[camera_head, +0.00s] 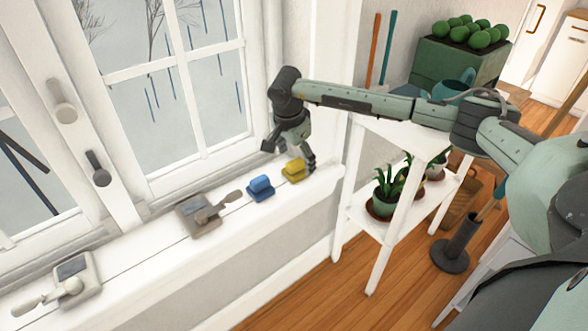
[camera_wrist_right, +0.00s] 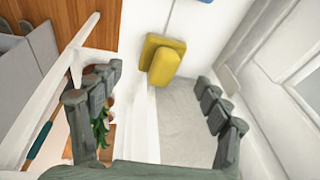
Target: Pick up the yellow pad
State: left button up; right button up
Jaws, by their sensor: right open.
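The yellow pad (camera_head: 293,169) lies on the white window sill, at the right end of a row of things. My right gripper (camera_head: 289,155) is open just above it, pointing down, with its fingers spread to either side in the head view. In the right wrist view the yellow pad (camera_wrist_right: 164,58) shows beyond the fingertips, between the two open fingers (camera_wrist_right: 150,85), with nothing held. Its underside is hidden. My left gripper is not in view.
A blue pad (camera_head: 260,188) sits close beside the yellow one on the sill (camera_head: 150,262). Window handles on grey bases (camera_head: 205,213) lie further left. The window frame (camera_head: 262,80) rises behind; a white plant shelf (camera_head: 393,232) stands to the right.

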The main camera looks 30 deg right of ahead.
aim_at(296, 163)
jog(key=x, duration=0.4)
jog(key=shift+a, duration=0.1)
jog(key=c, duration=1)
